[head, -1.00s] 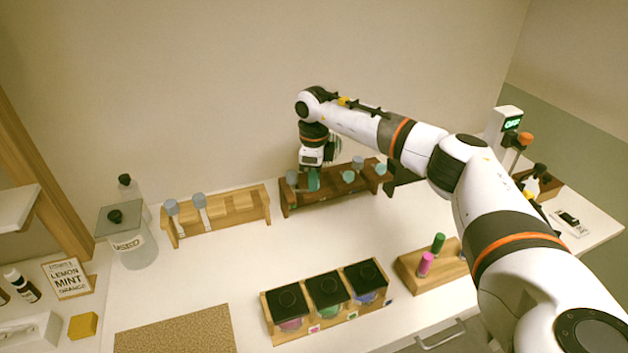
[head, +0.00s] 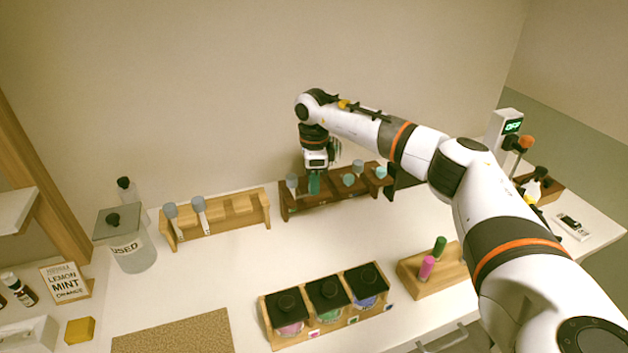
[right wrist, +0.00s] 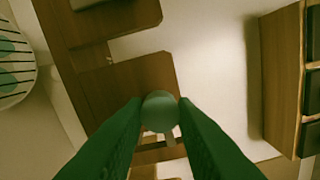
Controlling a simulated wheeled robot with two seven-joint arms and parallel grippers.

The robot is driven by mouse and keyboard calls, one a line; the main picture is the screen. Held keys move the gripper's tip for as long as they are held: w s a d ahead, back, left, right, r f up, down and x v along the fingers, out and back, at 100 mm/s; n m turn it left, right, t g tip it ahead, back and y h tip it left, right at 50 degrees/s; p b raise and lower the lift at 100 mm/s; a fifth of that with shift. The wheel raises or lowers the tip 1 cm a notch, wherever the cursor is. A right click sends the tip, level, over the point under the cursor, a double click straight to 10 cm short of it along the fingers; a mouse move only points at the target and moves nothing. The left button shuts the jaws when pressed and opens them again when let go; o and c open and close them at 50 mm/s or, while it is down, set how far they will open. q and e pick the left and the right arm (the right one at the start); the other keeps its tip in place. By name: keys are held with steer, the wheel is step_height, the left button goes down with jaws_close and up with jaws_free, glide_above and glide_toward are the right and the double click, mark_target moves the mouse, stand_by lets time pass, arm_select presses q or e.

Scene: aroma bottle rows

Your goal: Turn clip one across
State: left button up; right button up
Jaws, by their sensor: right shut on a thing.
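My right gripper (head: 314,186) reaches down over the dark brown rack (head: 336,196) at the back. In the right wrist view its green fingers (right wrist: 160,125) are shut on a round grey-green knob (right wrist: 160,109), likely the head of a clip. The knob sits over the brown wood, and its lower part is mostly hidden by the fingers. Other round-headed pieces stand in the same rack: a grey one (head: 291,181) to the left, and a grey one (head: 358,166) and teal ones (head: 380,172) to the right. My left gripper is out of view.
A light wooden rack (head: 232,214) with two grey-headed pieces stands left. A jar marked USED (head: 131,250) is beyond it. A black-lidded jar holder (head: 352,317) and a block with pink and green sticks (head: 415,273) stand in front. The middle counter is clear.

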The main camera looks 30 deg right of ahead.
steer(key=o, duration=1)
steer(key=shift+r, duration=0.15)
steer(key=shift+w+r, duration=0.1)
steer(key=shift+r, duration=0.2)
step_height(320, 180, up, 11)
steer(key=b, duration=0.3)
steer(key=shift+r, duration=0.15)
